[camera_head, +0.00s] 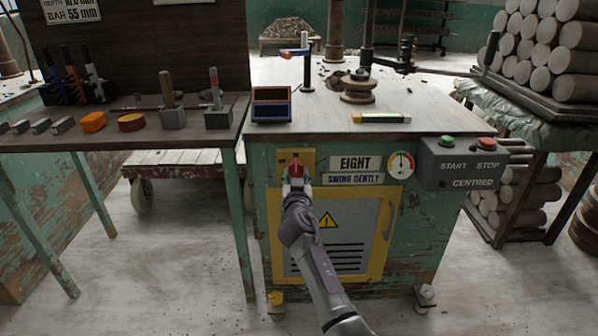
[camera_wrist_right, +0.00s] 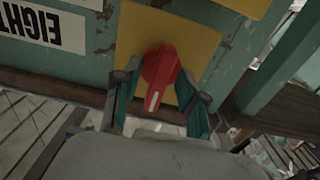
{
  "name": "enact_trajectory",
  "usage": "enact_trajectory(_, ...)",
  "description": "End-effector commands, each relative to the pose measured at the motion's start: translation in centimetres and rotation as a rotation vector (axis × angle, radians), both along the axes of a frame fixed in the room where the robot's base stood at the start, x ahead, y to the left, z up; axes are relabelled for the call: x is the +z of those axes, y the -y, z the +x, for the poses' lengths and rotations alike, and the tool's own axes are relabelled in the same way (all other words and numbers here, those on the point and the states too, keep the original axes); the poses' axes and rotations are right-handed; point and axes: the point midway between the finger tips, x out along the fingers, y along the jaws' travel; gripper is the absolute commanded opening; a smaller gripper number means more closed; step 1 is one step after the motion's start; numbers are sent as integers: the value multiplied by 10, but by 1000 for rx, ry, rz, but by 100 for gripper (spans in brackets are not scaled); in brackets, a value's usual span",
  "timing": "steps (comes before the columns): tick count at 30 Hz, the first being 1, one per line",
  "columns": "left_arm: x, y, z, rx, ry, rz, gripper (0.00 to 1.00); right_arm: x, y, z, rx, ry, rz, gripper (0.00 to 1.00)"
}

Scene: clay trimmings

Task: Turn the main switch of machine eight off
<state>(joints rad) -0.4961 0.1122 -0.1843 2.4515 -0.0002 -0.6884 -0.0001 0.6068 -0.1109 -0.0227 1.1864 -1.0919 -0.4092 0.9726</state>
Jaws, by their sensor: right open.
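The main switch is a red rotary handle (camera_head: 296,168) on a yellow plate (camera_head: 308,158) at the upper left of the green machine's front. A sign reading EIGHT (camera_head: 355,163) is beside it. My right gripper (camera_head: 296,184) is at the switch. In the right wrist view the red handle (camera_wrist_right: 157,78) with a white mark stands between the two fingers of the gripper (camera_wrist_right: 158,100), one on each side. The fingers are open; whether either touches the handle I cannot tell. My left gripper is not in view.
A grey box with a green START button (camera_head: 446,141) and a red STOP button (camera_head: 487,144) is on the machine's right. A round gauge (camera_head: 401,164) is beside the signs. A wooden bench (camera_head: 140,138) with tools stands left. Stacked clay cylinders (camera_head: 540,50) are at right.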

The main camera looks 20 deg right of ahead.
Motion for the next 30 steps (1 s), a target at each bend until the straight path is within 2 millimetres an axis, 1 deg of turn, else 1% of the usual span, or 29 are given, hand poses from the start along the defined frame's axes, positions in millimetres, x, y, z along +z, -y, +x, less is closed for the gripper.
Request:
enact_trajectory(8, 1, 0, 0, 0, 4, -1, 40, 0, 0, 0, 0, 0, 0, 42)
enact_trajectory(11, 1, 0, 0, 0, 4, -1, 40, 0, 0, 0, 0, 0, 0, 27)
enact_trajectory(15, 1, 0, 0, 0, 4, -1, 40, 0, 0, 0, 0, 0, 0, 3)
enact_trajectory(16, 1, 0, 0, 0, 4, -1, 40, 0, 0, 0, 0, 0, 0, 0)
enact_trajectory(24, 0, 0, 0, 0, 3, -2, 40, 0, 0, 0, 0, -2, -9, 0)
enact_trajectory(30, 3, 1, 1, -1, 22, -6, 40, 0, 0, 0, 0, -19, -65, 0)
